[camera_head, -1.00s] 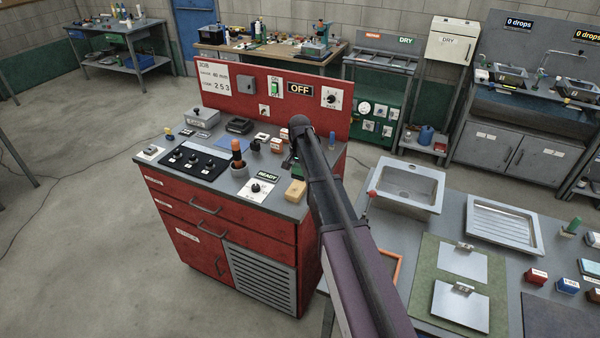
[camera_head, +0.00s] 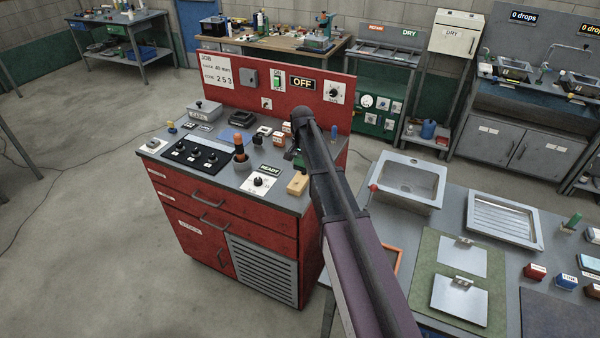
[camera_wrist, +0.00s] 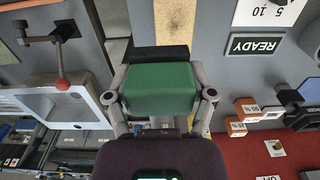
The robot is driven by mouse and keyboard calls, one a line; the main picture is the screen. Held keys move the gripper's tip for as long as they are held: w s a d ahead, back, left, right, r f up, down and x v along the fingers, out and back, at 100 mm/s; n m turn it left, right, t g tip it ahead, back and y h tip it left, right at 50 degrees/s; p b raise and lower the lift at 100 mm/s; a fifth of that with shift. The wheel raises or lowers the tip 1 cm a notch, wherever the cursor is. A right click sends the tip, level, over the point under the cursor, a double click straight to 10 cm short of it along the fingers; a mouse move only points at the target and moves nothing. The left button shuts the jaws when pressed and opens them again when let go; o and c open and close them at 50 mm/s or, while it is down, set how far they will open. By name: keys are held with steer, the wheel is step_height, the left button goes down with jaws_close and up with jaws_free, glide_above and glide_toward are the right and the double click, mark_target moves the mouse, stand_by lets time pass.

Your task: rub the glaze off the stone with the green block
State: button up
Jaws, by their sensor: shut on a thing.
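My gripper (camera_wrist: 159,84) is shut on the green block (camera_wrist: 160,64), with one finger at each side in the wrist view. A black thing (camera_wrist: 155,52) lies just beyond the block; I cannot tell whether it is part of the block. A tan surface (camera_wrist: 174,18) shows behind them. In the head view, a tan block (camera_head: 297,184) sits near the right front corner of the red cabinet's top (camera_head: 222,182). My arm hides most of the gripper there. I cannot make out any glaze, or tell for sure which thing is the stone.
The READY plate (camera_head: 269,169) and a dial plate (camera_head: 258,184) lie left of the tan block. A red back panel (camera_head: 320,101) stands behind. A sink (camera_head: 410,180) and a red-knobbed lever (camera_head: 373,188) are to the right. The floor (camera_head: 80,230) at left is clear.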

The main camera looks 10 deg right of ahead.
steer(key=shift+f, duration=0.35)
